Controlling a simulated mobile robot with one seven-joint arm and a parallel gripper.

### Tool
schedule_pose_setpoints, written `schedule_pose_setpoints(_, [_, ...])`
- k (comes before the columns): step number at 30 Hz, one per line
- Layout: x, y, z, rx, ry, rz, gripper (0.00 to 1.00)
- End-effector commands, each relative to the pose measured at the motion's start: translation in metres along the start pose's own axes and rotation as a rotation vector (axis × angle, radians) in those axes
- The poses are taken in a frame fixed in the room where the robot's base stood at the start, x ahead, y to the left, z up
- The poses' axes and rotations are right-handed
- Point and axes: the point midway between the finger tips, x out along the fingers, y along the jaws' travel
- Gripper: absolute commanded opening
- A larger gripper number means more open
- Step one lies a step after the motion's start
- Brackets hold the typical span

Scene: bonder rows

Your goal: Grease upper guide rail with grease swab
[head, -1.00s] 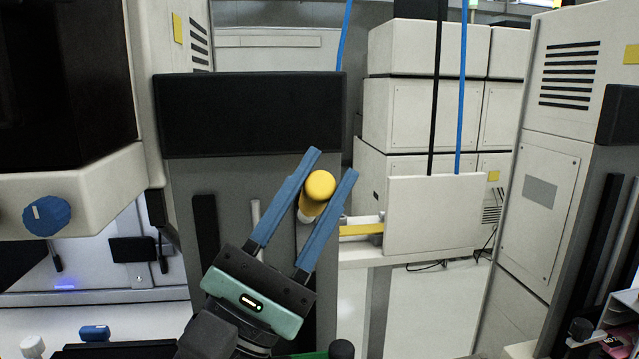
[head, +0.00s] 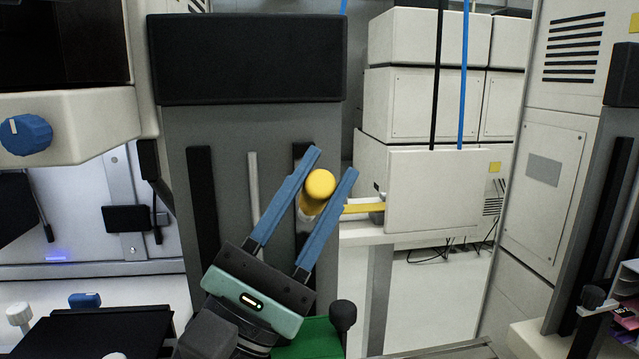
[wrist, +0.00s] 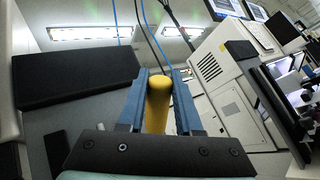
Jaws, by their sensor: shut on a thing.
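My gripper (head: 332,161) is shut on the grease swab (head: 320,184), a yellow cylinder with a round end and a paler part lower down. It stands between the two blue fingers, and its yellow end shows in the wrist view (wrist: 158,100). The gripper is in front of a grey machine column (head: 225,150). On the column are a left black vertical strip (head: 202,205), a thin pale vertical strip (head: 253,180) and a right black strip (head: 301,152) partly behind the fingers. I cannot tell which is the upper guide rail. I see no clear contact between swab and column.
A wide black box (head: 246,58) overhangs the column top. A machine with a blue knob (head: 26,134) stands left. A pale panel (head: 435,190) and yellow bar (head: 364,208) are right of the column. A black knob (head: 343,315) stands near my gripper. Open floor shows at right.

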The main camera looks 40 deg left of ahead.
Motion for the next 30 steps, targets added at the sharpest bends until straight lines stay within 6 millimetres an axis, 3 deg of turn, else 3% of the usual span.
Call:
schedule_pose_setpoints(15, [-0.028,-0.018,-0.023,0.001,0.001,0.001,0.0])
schedule_pose_setpoints(30, [-0.002,0.0,-0.001,0.002,0.001,0.002,0.0])
